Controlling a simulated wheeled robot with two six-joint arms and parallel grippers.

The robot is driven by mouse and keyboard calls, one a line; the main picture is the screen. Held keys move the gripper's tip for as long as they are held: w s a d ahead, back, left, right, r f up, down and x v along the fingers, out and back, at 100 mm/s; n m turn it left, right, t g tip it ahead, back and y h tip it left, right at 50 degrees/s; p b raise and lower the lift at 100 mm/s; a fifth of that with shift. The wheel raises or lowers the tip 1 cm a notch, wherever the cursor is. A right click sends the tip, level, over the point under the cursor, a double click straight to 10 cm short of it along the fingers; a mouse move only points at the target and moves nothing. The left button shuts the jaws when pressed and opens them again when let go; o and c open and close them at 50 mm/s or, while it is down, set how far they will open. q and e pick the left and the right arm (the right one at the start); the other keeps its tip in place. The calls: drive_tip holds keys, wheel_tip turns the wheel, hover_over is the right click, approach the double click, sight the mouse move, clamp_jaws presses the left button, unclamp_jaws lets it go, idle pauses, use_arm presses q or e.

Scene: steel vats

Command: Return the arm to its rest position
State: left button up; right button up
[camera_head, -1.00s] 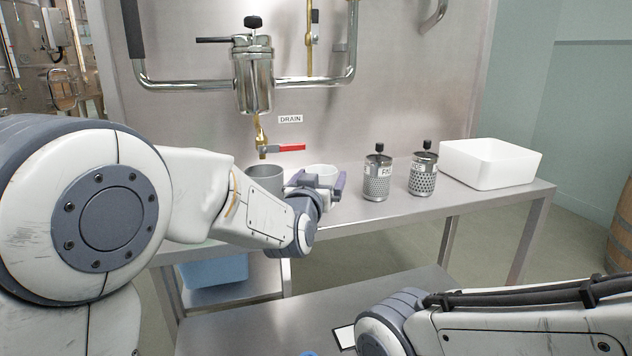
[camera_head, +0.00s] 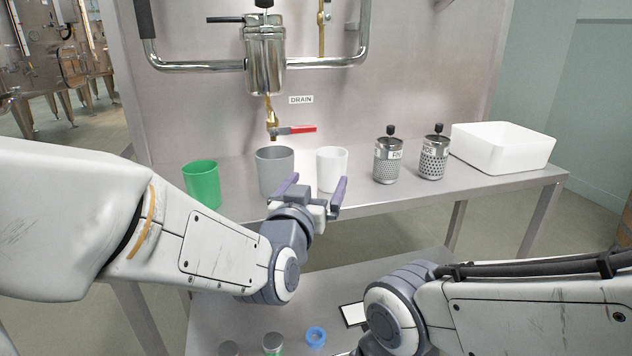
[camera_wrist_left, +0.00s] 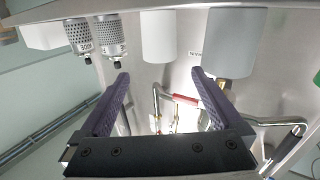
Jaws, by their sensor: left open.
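My left arm comes in from the left in the head view. Its gripper (camera_head: 318,196) is open and empty, in front of the bench's front edge and short of the grey and white cups. The two purple fingers also show spread apart, with nothing between them, in the left wrist view (camera_wrist_left: 160,82). My right arm (camera_head: 520,310) lies across the lower right of the head view. Its gripper is not in view.
On the steel bench (camera_head: 500,184) stand a green cup (camera_head: 202,184), a grey cup (camera_head: 275,172), a white cup (camera_head: 331,170), two perforated canisters (camera_head: 388,160) (camera_head: 433,157) and a white tub (camera_head: 503,150). A red-handled drain valve (camera_head: 295,129) hangs above. A lower surface holds a blue ring (camera_head: 316,337).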

use_arm(q)
drive_tip(key=s+d+f+m+g+h+p, duration=0.2)
drive_tip(key=s+d+f+m+g, duration=0.25)
drive_tip(key=s+f+g, duration=0.4)
drive_tip(key=s+a+f+g+y+b, duration=0.1)
drive_tip(key=s+a+f+g+y, duration=0.2)
drive_tip(key=s, duration=0.4)
drive_tip(key=s+a+f+g+b, duration=0.1)
drive_tip(key=s+f+g, duration=0.25)
drive_tip(key=s, duration=0.35)
drive_tip(key=s+a+f+g+y, duration=0.2)
drive_tip(key=s+a+f+g, duration=0.15)
drive_tip(key=s, duration=0.35)
wheel_tip(320, 180, up, 34)
drive_tip(key=d+p, duration=0.1)
drive_tip(key=p, duration=3.3)
drive_tip(key=shift+w+f+m+t, duration=0.15)
drive_tip(key=shift+w+m+t, duration=0.2)
drive_tip(key=shift+t, duration=0.1)
